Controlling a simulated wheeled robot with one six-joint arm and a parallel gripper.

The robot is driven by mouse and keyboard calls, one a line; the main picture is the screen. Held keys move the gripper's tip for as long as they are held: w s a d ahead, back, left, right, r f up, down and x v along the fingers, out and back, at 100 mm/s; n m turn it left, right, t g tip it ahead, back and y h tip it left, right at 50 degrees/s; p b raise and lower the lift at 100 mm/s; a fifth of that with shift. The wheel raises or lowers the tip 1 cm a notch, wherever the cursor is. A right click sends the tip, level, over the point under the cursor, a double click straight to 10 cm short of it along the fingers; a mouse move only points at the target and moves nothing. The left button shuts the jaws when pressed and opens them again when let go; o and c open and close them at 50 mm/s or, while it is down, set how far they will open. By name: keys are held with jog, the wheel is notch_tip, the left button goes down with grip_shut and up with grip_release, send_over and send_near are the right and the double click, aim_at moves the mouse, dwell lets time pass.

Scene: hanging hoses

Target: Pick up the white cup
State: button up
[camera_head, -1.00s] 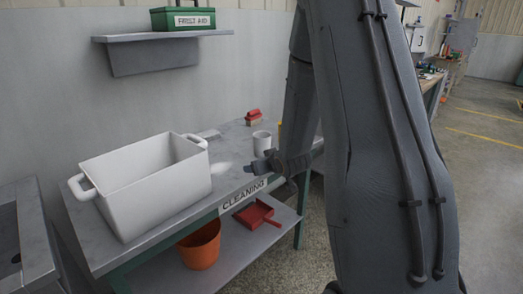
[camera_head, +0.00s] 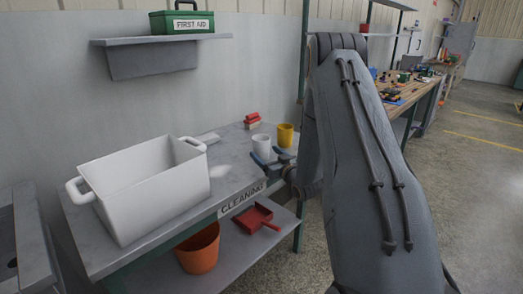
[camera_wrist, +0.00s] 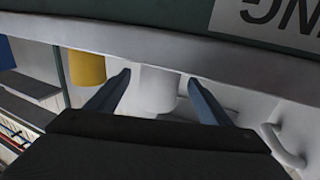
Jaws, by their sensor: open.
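The white cup (camera_head: 262,146) stands upright on the grey cleaning table (camera_head: 115,243), near its right end. It also shows in the wrist view (camera_wrist: 155,92), between the two fingers and beyond them. My gripper (camera_head: 272,159) is open, with its blue-grey fingers just in front of the cup at the table's front edge. In the wrist view the open fingers (camera_wrist: 158,97) stand to either side of the cup, with nothing held. I cannot tell whether either finger touches it.
A yellow cup (camera_head: 285,135) stands close to the right of the white one. A red brush (camera_head: 252,121) lies behind. A big white bin (camera_head: 165,198) fills the table's left part. Below are an orange bucket (camera_head: 200,249) and a red dustpan (camera_head: 254,216).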

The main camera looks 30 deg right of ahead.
jog(key=shift+w, duration=1.25)
jog(key=c, duration=1.2)
jog(key=shift+c, duration=0.2)
